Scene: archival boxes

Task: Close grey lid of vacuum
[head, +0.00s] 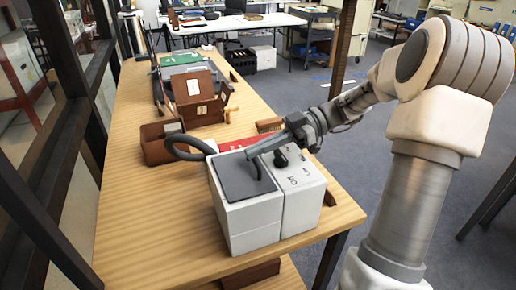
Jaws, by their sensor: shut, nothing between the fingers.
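The vacuum (253,225) is a white box-shaped unit on the wooden table, with a black knob and small markings on its right part. Its grey lid (240,182) lies over the left part and looks flat or nearly so; I cannot tell whether it is fully down. A dark hose (187,140) loops out behind the lid to the left. My gripper (252,153) is shut and empty, reaching in from the right, at the far edge of the lid. I cannot tell whether it touches the lid. The fingertips are small in this view.
Behind the vacuum are a red item (232,144), a brown box (195,100), a brown open container (160,145) and a brush (270,125). Dark posts stand along the left. The wooden table (150,210) is clear to the left of the vacuum.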

